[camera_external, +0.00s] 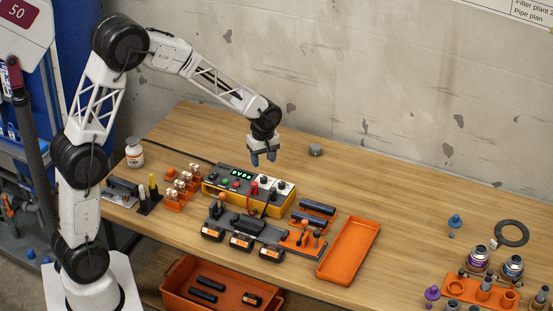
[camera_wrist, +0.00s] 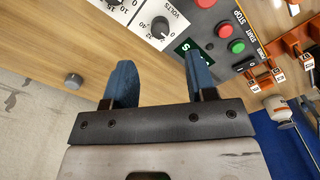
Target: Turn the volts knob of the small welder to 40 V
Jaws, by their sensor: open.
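The small welder (camera_external: 248,189) is a yellow and dark box on the table, with a lit green display, coloured buttons and white dial panels. In the wrist view its volts knob (camera_wrist: 160,27) is a dark knob on a white panel marked VOLTS, just beyond my fingertips. Its exact setting is too small to tell. The green display (camera_wrist: 183,46) is partly hidden by a finger. My gripper (camera_external: 263,159) hangs above the back right part of the welder, apart from it. In the wrist view my gripper (camera_wrist: 162,75) has two blue fingers spread apart with nothing between them.
A grey round piece (camera_external: 316,150) lies behind the welder to the right. An empty orange tray (camera_external: 349,250) is at right, and a white bottle (camera_external: 134,152) at far left. The table's back right is mostly clear.

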